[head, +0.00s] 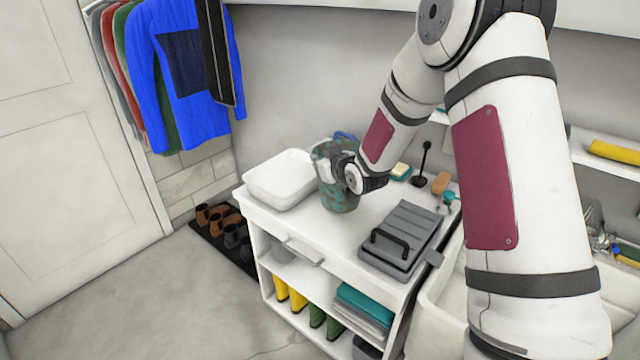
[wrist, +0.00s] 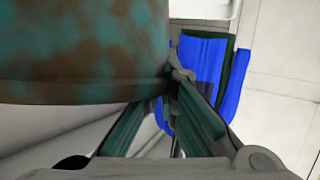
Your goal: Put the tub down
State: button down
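The tub (head: 338,194) is a rounded container mottled teal and rusty brown. In the head view it is over the white counter, beside the white basin; I cannot tell whether its base touches the top. My gripper (head: 343,168) is at the tub's near right side, its fingers partly hidden. In the wrist view the tub (wrist: 80,45) fills the upper left, with a brown band along its edge. The fingers of my gripper (wrist: 170,85) come close together at that edge and look shut on the tub. The tips are partly hidden.
On the white counter (head: 318,228) are a white basin (head: 280,178) to the left and a grey case (head: 402,236) to the right front. A black stand (head: 422,165) and brushes are behind. The counter's front middle is bare. Clothes (head: 180,70) hang at left.

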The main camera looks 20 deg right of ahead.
jog(key=shift+f, duration=2.8)
jog(key=c, duration=1.8)
grip_release()
